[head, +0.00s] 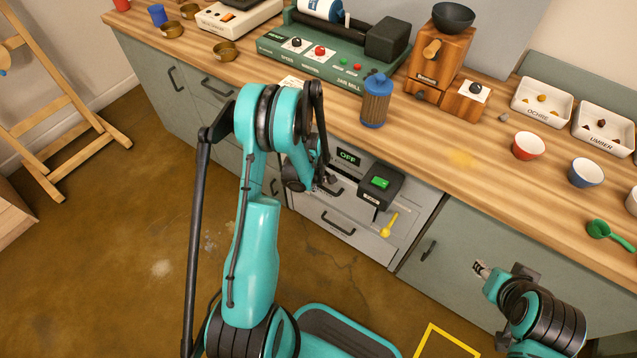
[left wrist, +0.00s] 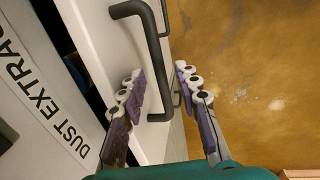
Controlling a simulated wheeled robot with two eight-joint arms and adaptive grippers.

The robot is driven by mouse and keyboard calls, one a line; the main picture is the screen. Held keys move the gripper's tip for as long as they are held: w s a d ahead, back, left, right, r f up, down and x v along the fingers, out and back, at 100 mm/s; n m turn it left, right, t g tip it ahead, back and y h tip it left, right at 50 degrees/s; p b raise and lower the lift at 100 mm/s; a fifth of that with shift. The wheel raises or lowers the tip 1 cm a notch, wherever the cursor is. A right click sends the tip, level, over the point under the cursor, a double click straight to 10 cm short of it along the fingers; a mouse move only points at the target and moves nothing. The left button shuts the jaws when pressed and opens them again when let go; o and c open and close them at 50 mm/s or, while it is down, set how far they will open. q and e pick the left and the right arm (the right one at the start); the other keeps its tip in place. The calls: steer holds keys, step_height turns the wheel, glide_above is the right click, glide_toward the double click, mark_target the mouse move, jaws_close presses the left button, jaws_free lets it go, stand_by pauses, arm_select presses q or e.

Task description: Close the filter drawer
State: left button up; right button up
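The filter drawer (left wrist: 100,25) has a pale front with a dark bar handle (left wrist: 154,60) in the left wrist view. A dark gap shows between this front and the panel lettered "DUST EXTRA…" (left wrist: 40,105), so the drawer stands partly out. My left gripper (left wrist: 160,84) is open, with one finger on each side of the handle; I cannot tell whether either touches it. In the head view my left gripper (head: 322,182) is at the extractor unit and its arm hides much of the drawer. My right gripper (head: 481,268) is low at the right, away from the unit.
A box with a green switch (head: 380,183) juts out beside the drawer, and the display (head: 348,157) reads OFF. A blue-capped canister (head: 375,100) stands near the counter edge.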

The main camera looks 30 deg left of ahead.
arm_select(q)
jaws_close()
steer(key=shift+w+d, duration=0.15)
steer(key=shift+w, duration=1.6)
jaws_free()
steer(key=shift+w, duration=0.1)
step_height(320, 180, up, 12)
steer(key=s, duration=0.2)
steer(key=shift+s, duration=0.2)
